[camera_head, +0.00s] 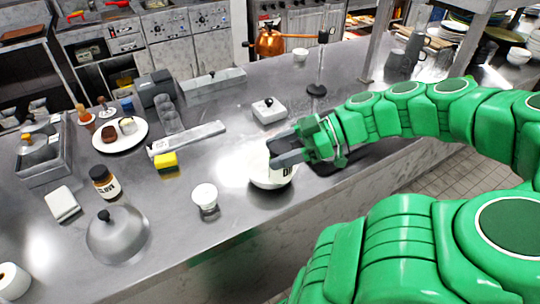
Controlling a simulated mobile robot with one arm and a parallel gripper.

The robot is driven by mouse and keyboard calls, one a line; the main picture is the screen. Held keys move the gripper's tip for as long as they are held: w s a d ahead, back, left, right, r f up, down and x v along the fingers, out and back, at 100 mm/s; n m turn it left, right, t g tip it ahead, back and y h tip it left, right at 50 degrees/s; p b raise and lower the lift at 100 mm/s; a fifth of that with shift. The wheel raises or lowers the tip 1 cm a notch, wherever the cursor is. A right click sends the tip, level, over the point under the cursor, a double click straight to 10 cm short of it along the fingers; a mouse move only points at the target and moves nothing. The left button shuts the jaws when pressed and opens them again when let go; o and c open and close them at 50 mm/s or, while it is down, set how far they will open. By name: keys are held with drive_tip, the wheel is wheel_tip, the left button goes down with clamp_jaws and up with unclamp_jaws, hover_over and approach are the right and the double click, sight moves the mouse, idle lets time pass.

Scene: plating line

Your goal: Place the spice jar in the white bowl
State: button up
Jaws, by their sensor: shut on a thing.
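The white bowl (262,184) stands near the front edge of the steel counter, right of the middle. My gripper (283,152) reaches in from the right, right over the bowl. It is shut on the spice jar (287,170), which shows only a pale label with dark letters starting "DI". The dark fingers hide most of the jar. The jar is at the bowl's opening; I cannot tell whether it touches the bowl's inside.
A dark-lidded jar labelled like "CLOVE" (106,184), a metal dome lid (118,236), a white cup (205,196) and a yellow sponge (166,162) stand left of the bowl.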

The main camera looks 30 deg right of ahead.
drive_tip(key=w+f, duration=0.1)
drive_tip(key=w+d, duration=0.1)
drive_tip(key=w, duration=0.1)
drive_tip(key=w+f, duration=0.1)
drive_tip(key=w, duration=0.1)
drive_tip(key=shift+w+d+f, duration=0.2)
drive_tip(key=shift+d+f, duration=0.1)
drive_tip(key=shift+w+d+f, duration=0.3)
drive_tip(key=shift+w+f, duration=0.55)
drive_tip(key=shift+f, duration=0.65)
drive_tip(key=shift+w+d+f, duration=0.3)
drive_tip(key=shift+w+f, duration=0.55)
drive_tip(key=shift+f, duration=0.7)
drive_tip(key=shift+w+d+f, duration=0.3)
drive_tip(key=shift+w+f, duration=0.55)
drive_tip(key=shift+f, duration=0.65)
drive_tip(key=shift+f, duration=0.15)
drive_tip(key=o, duration=1.2)
